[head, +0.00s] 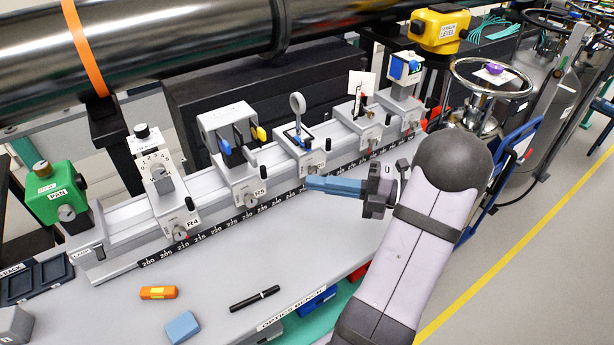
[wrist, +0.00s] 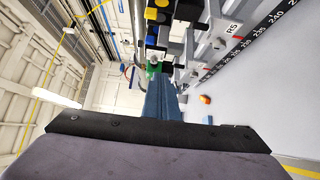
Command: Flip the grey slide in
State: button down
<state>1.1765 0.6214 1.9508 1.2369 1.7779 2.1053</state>
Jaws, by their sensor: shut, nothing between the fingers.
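The flip-slide holder (head: 228,118) is a pale grey frame on the carrier marked R5 (head: 259,192). A blue tab (head: 225,146) and a yellow tab (head: 260,133) stick out of its front, with dark parts between and below them. I cannot pick out a grey slide for certain. In the wrist view, yellow (wrist: 157,12), blue (wrist: 151,36) and black parts show at the top. My gripper (head: 310,183) has blue fingers, shut and empty, pointing left in front of the rail, right of the R5 carrier and apart from it. The fingers also show in the wrist view (wrist: 160,100).
The rail with its scale (head: 220,228) carries other holders: a dial (head: 157,168) on R4, a round lens (head: 297,103), and a white card (head: 362,84). An orange block (head: 158,293), a blue block (head: 182,327) and a black pen (head: 254,298) lie on the bench front.

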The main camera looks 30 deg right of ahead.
aim_at(245, 147)
jog(key=w+d+p+x, duration=0.2)
jog(key=p+x, duration=0.1)
jog(key=x, duration=0.9)
jog(key=shift+s+f, duration=0.1)
jog(key=w+p, duration=0.1)
jog(key=w, duration=0.3)
jog(key=shift+w+p, duration=0.35)
jog(key=shift+p, duration=0.05)
jog(key=shift+s+d, duration=0.1)
